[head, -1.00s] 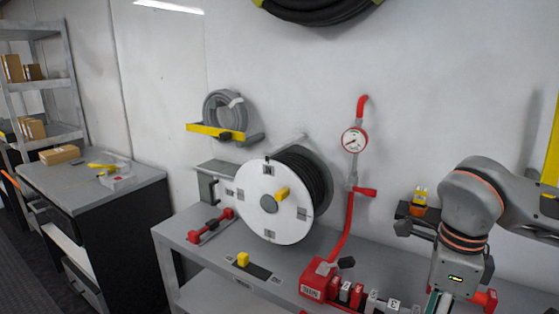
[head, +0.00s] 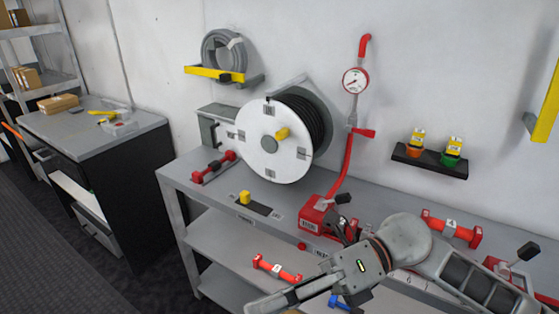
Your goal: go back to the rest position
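My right arm comes in from the lower right and lies low across the front of the bench (head: 185,190). Its gripper (head: 285,297) points to the lower left, in front of the lower shelf (head: 225,252). The fingers are seen from the side and run toward the bottom edge, so I cannot tell whether they are open or shut. I see nothing clearly held in them. My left gripper is not in view. The arm hides part of the red lever box (head: 316,213) and the bench top beside it.
A white hose reel (head: 262,160) and a red part (head: 452,228) stand on the bench. An orange-red part (head: 277,270) and a blue part (head: 342,302) are near the gripper. A wall shelf (head: 430,163) holds two small containers. Floor is free at lower left.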

